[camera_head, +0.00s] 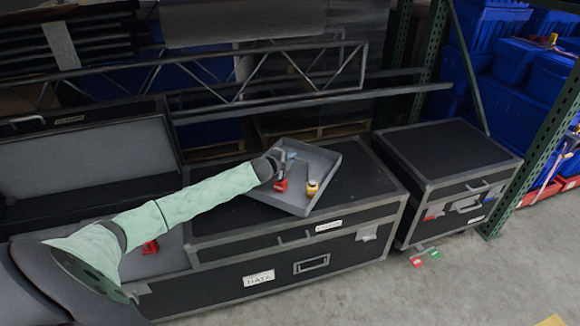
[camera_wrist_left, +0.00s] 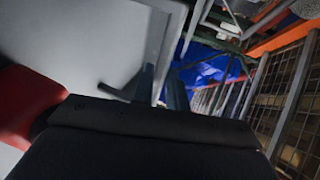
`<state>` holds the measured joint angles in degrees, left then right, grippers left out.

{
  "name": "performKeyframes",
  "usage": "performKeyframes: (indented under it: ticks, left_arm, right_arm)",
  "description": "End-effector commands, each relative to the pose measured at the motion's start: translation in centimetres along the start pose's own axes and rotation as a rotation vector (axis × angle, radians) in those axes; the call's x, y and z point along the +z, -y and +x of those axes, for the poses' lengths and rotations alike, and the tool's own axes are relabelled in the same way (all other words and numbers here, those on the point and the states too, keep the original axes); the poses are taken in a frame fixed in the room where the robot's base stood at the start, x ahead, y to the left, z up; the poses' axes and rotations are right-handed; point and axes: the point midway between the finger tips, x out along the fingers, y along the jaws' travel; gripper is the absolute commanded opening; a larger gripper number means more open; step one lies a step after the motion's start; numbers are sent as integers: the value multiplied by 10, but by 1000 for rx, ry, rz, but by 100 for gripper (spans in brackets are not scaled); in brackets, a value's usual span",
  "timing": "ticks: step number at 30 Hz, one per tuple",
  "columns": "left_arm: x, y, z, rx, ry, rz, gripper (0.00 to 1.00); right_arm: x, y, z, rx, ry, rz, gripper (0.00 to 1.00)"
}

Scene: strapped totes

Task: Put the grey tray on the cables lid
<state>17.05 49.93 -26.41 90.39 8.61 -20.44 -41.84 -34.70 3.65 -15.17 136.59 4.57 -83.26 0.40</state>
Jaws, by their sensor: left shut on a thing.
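The grey tray (camera_head: 323,160) is a shallow open tray with raised walls. In the head view it is over the black lid (camera_head: 350,200) whose front label looks like "cables"; I cannot tell whether it touches. My left gripper (camera_head: 283,160) is at the tray's far left side, shut on its wall. In the left wrist view the fingers (camera_wrist_left: 161,88) close at the edge of the tray's pale surface (camera_wrist_left: 85,45). A yellow item (camera_head: 313,187) and a red item (camera_head: 281,185) show in the tray. My right gripper is out of view.
The lid tops a long black case (camera_head: 220,292) labelled "DATA". An open lid (camera_head: 90,160) stands at left, and a smaller black case (camera_head: 445,150) stands at right. A metal truss (camera_head: 280,75) runs behind. Small red and green tags (camera_head: 427,256) lie near the floor.

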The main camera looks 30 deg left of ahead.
Motion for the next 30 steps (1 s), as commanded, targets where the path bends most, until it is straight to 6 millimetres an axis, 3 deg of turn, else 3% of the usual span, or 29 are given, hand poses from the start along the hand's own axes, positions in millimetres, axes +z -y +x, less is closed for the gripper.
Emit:
performKeyframes:
  ticks: [10, 23, 24, 26, 30]
  left_arm:
    - [1, -32, 10, -1, 0, -1, 0]
    - [1, -37, 12, -2, -1, 0, 0]
    - [1, -38, 12, 0, 0, -1, 23]
    - [1, -38, 12, 0, 0, -1, 35]
    - [1, -38, 12, 0, 0, 0, 37]
  right_arm:
    - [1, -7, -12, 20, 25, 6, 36]
    - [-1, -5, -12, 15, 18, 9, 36]
    - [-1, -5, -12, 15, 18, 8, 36]
    - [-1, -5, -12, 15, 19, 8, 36]
    - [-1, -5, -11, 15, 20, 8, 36]
